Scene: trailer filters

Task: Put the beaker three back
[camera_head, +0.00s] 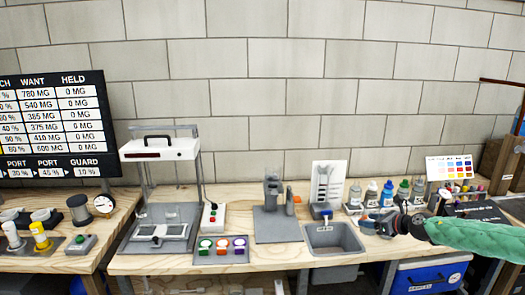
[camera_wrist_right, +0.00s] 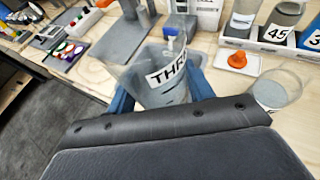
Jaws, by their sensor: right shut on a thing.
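The clear beaker labelled "THR…" (camera_wrist_right: 150,72) sits between the blue fingers of my right gripper (camera_wrist_right: 160,92) in the right wrist view. The gripper is shut on it, and the rest of its label is cut off from sight. In the head view my right gripper (camera_head: 382,226) is over the right part of the wooden bench, just right of the grey basin. The beaker is too small there to make out clearly. My left gripper is not in view.
A row of bottles (camera_head: 388,195) stands behind my right gripper. A second clear beaker (camera_wrist_right: 278,92) and an orange cone-shaped piece (camera_wrist_right: 237,61) are close by on the right in the wrist view. The grey basin (camera_head: 333,252) and a grey stand (camera_head: 276,228) lie to the left.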

